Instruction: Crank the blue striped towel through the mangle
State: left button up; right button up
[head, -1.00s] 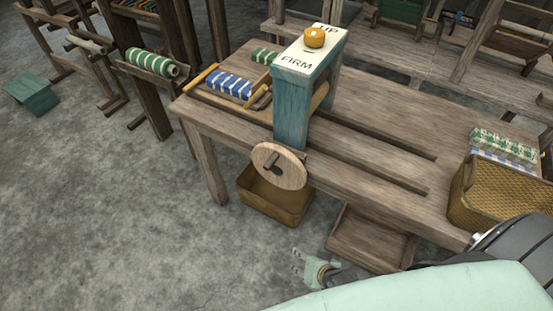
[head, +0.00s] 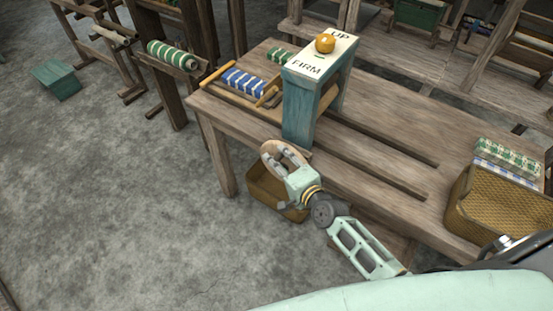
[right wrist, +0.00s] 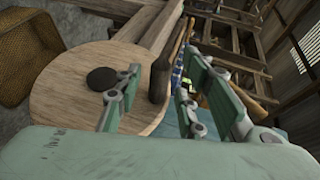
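The blue and white striped towel (head: 243,82) lies rolled on a small wooden tray at the left side of the mangle (head: 298,110). The mangle is a teal frame with a top marked UP and FIRM and an orange knob (head: 325,43). Its round wooden crank wheel (head: 270,150) faces the front, partly hidden by my right gripper (head: 284,157). In the right wrist view the wheel (right wrist: 70,95) shows a dark hub and a peg handle (right wrist: 160,78). The right fingers (right wrist: 164,70) are open, one on each side of the handle; contact is unclear. My left gripper is not in view.
A wicker basket (head: 495,205) and folded striped towels (head: 507,160) sit at the table's right end. A brown bin (head: 262,187) stands below the wheel. A green striped roll (head: 172,55) hangs on a stand at left.

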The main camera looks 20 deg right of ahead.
jog(key=shift+x, duration=0.8)
jog(key=shift+c, duration=0.4)
jog(key=shift+s, duration=0.1)
jog(key=c, duration=0.7)
jog(key=shift+f, duration=0.1)
grip_shut()
